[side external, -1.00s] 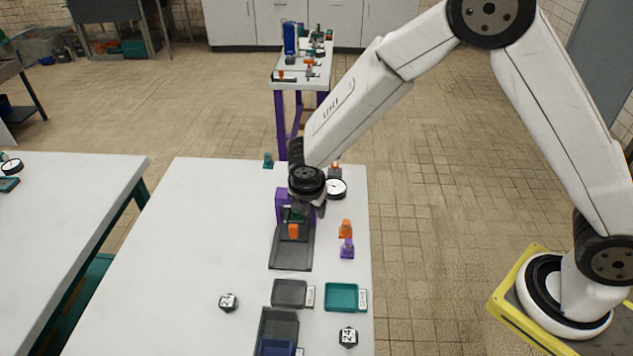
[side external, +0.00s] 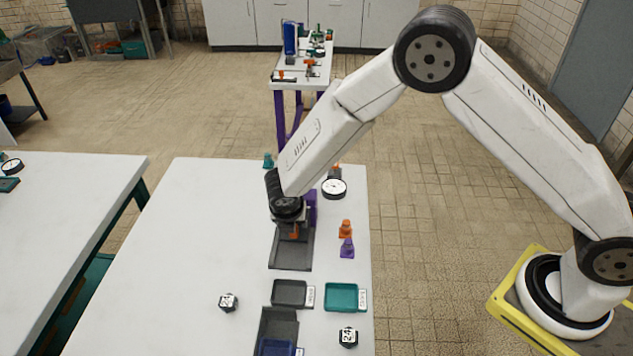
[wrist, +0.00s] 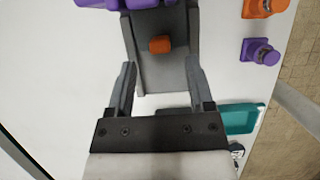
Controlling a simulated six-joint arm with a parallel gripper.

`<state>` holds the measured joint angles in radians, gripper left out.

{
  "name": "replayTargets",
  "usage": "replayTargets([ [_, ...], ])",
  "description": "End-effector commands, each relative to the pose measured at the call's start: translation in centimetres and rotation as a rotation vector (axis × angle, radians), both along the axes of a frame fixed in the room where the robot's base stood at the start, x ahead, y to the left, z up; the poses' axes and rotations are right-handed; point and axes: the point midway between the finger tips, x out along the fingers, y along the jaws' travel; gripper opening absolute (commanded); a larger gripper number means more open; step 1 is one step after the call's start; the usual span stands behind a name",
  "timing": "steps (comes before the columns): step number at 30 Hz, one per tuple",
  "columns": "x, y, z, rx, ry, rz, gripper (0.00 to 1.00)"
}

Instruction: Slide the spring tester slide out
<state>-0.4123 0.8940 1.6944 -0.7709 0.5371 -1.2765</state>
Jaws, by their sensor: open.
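The spring tester has a purple frame (side external: 310,208) and a dark grey channel-like base (side external: 291,256) on the white table. An orange block (wrist: 160,44), apparently the slide's handle, sits in the channel near the purple frame; in the side view the orange block (side external: 294,235) shows just below my gripper. My gripper (wrist: 160,70) is open, its two fingers spread wider than the orange block. In the wrist view the block lies ahead of the gap between the fingertips. Nothing is between the fingers. Contact with the tester cannot be told.
A gauge (side external: 334,187), an orange part (side external: 345,228) and a purple part (side external: 347,248) stand to the right. A grey tray (side external: 276,293), a teal tray (side external: 342,309) and a dark bin (side external: 277,326) lie in front. The table's left side is mostly clear.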

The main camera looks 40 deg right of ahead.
Motion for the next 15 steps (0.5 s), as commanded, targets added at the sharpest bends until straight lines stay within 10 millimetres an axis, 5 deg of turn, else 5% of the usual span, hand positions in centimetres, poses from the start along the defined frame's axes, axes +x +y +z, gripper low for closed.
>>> replayTargets([
  [15,1.3,-1.3,-4.4,0.0,0.0,-0.001,0.68],
])
